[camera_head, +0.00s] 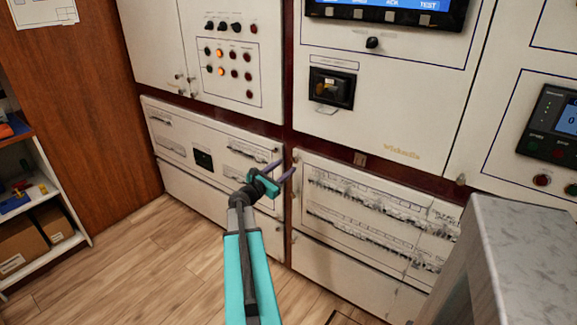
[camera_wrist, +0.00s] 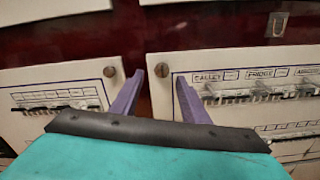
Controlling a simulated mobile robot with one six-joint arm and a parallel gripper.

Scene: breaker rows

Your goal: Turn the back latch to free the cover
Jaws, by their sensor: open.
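My gripper (camera_head: 281,171) is open and empty, its two purple fingers pointing at the lower cabinet front. In the wrist view the fingertips (camera_wrist: 159,79) stand on either side of a slotted round latch (camera_wrist: 161,70). That latch is at the upper left corner of the white breaker cover (camera_wrist: 235,80), and I cannot tell whether the fingers touch it. A second latch (camera_wrist: 109,72) on the left panel lies outside the left finger. The breaker cover (camera_head: 375,203) in the head view has another latch (camera_head: 461,180) at its upper right. Which one is the back latch is not marked.
A grey box-like block (camera_head: 525,225) stands at the lower right. A shelf (camera_head: 35,190) with boxes is at the left. Upper panels carry lamps, a black switch (camera_head: 332,88) and a screen (camera_head: 390,12). Wooden floor (camera_head: 150,260) is clear at the left front.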

